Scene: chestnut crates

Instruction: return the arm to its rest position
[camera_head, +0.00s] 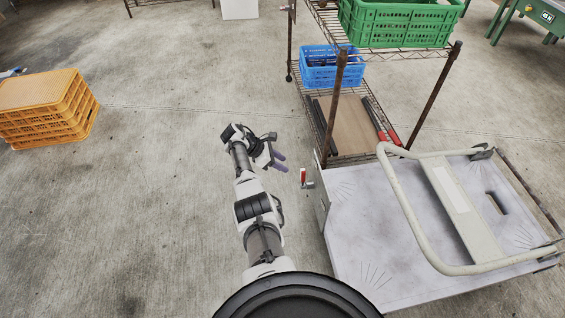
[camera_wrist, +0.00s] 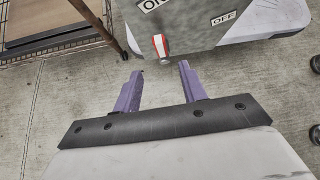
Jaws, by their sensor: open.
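My arm reaches out over the bare floor in the head view, with my gripper (camera_head: 279,162) at its end, pointing right toward the end of a grey platform trolley (camera_head: 365,225). In the wrist view my gripper (camera_wrist: 160,82) shows two purple fingers spread apart with nothing between them. The lever also shows in the head view (camera_head: 303,176), just right of the fingers. A gap lies between fingertips and lever.
A wire rack (camera_head: 341,95) stands behind the trolley, holding a green crate (camera_head: 400,25) and a blue crate (camera_head: 331,68). Stacked orange crates (camera_head: 45,108) stand at the left. The trolley's cream handle (camera_head: 405,215) lies across its deck. Floor left of my arm is clear.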

